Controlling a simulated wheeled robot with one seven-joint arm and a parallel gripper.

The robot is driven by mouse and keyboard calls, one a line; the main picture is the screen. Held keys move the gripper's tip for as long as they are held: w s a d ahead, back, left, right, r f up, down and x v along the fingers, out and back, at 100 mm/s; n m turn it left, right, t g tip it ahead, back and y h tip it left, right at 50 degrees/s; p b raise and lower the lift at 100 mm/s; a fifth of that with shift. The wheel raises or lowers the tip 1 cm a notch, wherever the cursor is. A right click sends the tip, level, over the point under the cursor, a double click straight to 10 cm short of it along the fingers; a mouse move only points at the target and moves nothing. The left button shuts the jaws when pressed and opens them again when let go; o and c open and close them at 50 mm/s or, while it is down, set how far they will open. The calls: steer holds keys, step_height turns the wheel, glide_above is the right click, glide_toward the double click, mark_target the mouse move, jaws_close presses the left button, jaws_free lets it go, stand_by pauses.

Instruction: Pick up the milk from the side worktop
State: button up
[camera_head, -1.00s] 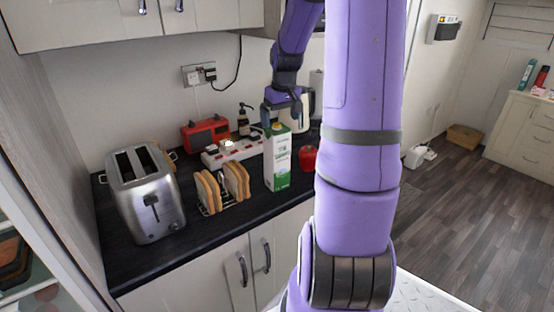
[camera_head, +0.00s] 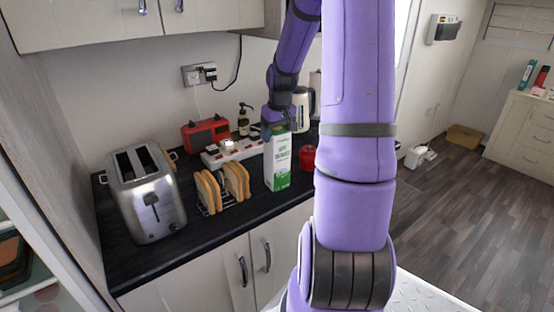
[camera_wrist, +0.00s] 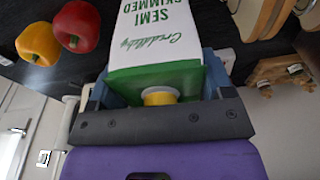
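The milk is a tall white and green carton (camera_head: 278,165) with a yellow cap, upright on the dark side worktop (camera_head: 190,235). My gripper (camera_head: 275,129) points down over its top. In the wrist view, my gripper's blue fingers (camera_wrist: 160,88) stand on either side of the carton's top. The milk carton (camera_wrist: 155,40) shows its "semi skimmed" lettering, green top edge and yellow cap between them. The fingers look open, with no clear sign of a squeeze; their contact faces are partly hidden.
A toast rack with bread (camera_head: 222,188) and a silver toaster (camera_head: 146,195) stand left of the carton. A white socket strip (camera_head: 235,152) lies behind. A red pepper (camera_head: 307,157) is close on the right; a yellow pepper (camera_wrist: 38,44) shows in the wrist view. A kettle (camera_head: 302,110) stands further back.

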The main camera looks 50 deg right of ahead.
steer(key=c, duration=1)
jaws_close()
steer(key=shift+r, duration=0.2)
